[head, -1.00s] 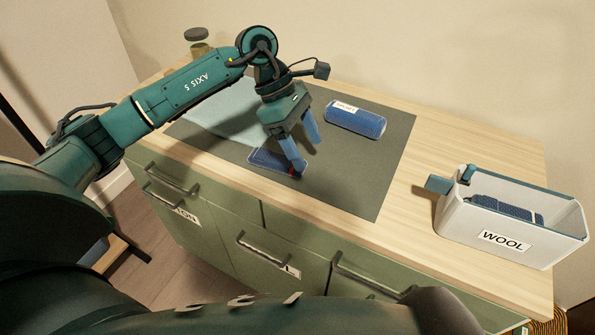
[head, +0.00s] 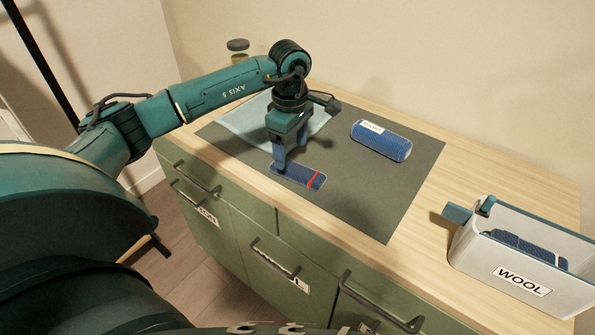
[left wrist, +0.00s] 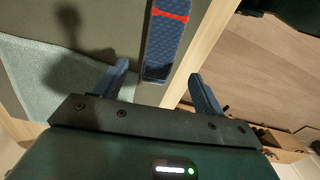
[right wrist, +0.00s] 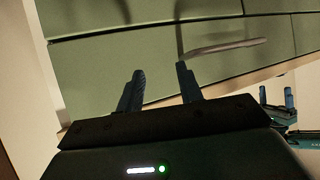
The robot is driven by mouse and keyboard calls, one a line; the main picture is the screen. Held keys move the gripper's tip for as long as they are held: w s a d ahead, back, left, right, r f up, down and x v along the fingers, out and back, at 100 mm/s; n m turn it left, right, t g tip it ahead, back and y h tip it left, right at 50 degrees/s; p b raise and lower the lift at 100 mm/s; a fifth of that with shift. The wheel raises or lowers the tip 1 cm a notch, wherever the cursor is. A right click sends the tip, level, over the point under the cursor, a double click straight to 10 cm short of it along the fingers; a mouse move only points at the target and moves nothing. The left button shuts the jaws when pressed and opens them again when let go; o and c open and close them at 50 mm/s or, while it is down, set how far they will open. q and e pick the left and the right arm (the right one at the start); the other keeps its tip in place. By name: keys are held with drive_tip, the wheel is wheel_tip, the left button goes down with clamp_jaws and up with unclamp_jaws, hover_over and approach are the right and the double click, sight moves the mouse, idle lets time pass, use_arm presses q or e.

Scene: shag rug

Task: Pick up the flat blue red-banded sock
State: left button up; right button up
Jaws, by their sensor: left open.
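The flat blue sock (head: 299,174) with a red band lies on the dark grey mat (head: 385,205), near the counter's front edge. My left gripper (head: 280,166) is open, pointing down at the sock's left, unbanded end. In the left wrist view the sock (left wrist: 165,45) lies lengthwise ahead of the gap between the open fingers (left wrist: 158,70), with its red band farther off. I cannot tell how high the fingertips are above the mat. My right gripper (right wrist: 160,69) is open and empty in the right wrist view, in front of green drawer fronts.
A labelled blue roll (head: 380,142) lies on the mat behind the sock. A pale blue cloth (head: 240,125) lies at the mat's left. A white WOOL bin (head: 480,262) with a dark blue item inside stands at right. A jar (head: 238,50) stands at the back left.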

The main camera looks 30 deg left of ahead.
sight(292, 167)
use_arm(q)
wheel_tip(292, 167, down, 5)
drive_tip(key=shift+f+p, duration=0.15)
drive_tip(key=shift+p, duration=0.35)
drive_tip(key=c, duration=1.1)
